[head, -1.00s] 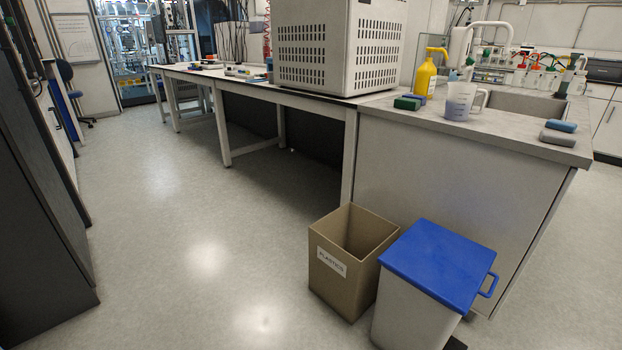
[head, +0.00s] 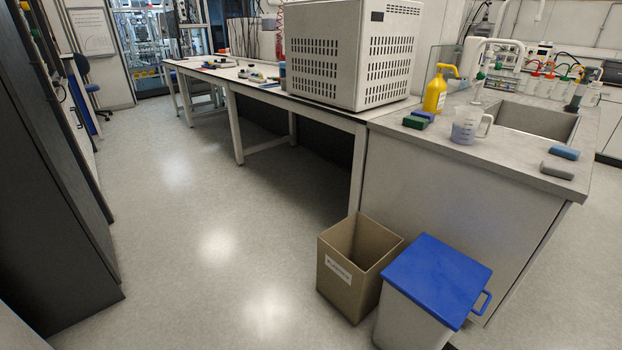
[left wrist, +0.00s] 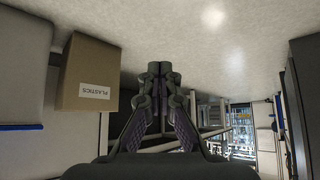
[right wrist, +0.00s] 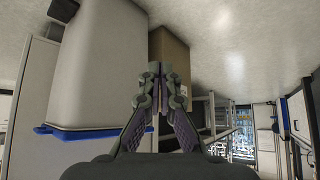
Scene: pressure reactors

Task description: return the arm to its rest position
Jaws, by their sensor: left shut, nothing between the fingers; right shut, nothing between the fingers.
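My left gripper (left wrist: 160,72) shows in the left wrist view with its fingertips together and nothing between them. My right gripper (right wrist: 154,72) shows in the right wrist view, also shut and empty. Neither gripper nor arm appears in the head view. In the left wrist view the gripper is in free space, with the cardboard-coloured plastics bin (left wrist: 88,75) beside it at the left. In the right wrist view the white bin with a blue lid (right wrist: 100,70) is left of the gripper, and the plastics bin (right wrist: 172,60) is partly hidden behind the fingers.
The plastics bin (head: 348,285) and the blue-lidded bin (head: 437,275) stand on the floor before the bench end. The bench (head: 480,140) carries a yellow bottle (head: 435,95), a measuring jug (head: 465,127) and a white machine (head: 350,55). Dark cabinets (head: 50,180) line the left. Open floor (head: 190,215) lies between.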

